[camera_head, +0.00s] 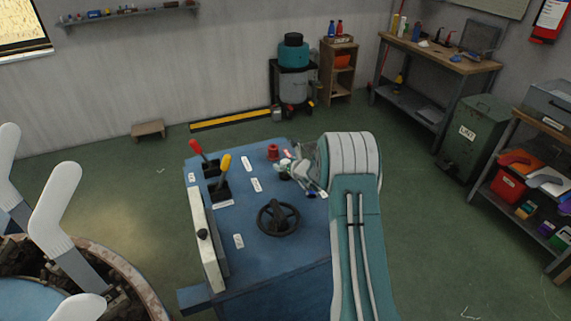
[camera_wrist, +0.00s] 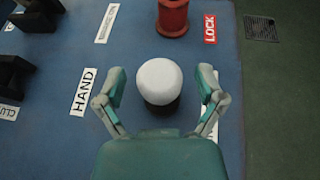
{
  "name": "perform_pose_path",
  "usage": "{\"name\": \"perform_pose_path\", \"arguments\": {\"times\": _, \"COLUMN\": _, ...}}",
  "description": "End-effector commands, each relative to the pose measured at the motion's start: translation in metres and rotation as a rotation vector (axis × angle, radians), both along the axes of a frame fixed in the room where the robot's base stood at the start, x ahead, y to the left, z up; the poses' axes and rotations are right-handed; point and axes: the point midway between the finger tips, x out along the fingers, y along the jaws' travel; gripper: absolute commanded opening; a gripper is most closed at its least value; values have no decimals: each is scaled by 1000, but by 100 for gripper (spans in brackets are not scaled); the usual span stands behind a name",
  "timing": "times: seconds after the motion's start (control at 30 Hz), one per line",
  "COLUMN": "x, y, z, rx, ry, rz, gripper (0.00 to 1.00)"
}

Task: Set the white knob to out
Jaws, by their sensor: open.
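The white knob (camera_wrist: 159,82) has a round white cap on a dark base and stands on the blue panel (camera_wrist: 60,140) in the wrist view. My gripper (camera_wrist: 161,77) is open, with one finger left of the knob and one right of it. A gap shows on both sides. A label reading HAND (camera_wrist: 84,92) lies left of the knob. Another white label (camera_wrist: 211,120) on the right is mostly hidden by my right finger. In the head view my gripper (camera_head: 290,166) is over the panel's far right part, and the knob is hard to make out there.
A red knob (camera_wrist: 172,17) with a red LOCK label (camera_wrist: 210,29) stands beyond the white knob. The panel also bears a red lever (camera_head: 197,148), a yellow lever (camera_head: 225,164) and a black handwheel (camera_head: 278,219). White sock forms (camera_head: 57,207) stand at the left.

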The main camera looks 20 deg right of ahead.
Motion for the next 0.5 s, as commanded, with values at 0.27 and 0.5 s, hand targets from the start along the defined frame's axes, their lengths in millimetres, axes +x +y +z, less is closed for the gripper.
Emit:
{"name": "perform_pose_path", "arguments": {"times": 0.27, "x": 0, "y": 0, "z": 0, "rx": -1, "ry": 0, "rz": 0, "gripper": 52}}
{"name": "perform_pose_path", "arguments": {"times": 0.5, "x": 0, "y": 0, "z": 0, "rx": -1, "ry": 0, "rz": 0, "gripper": 0}}
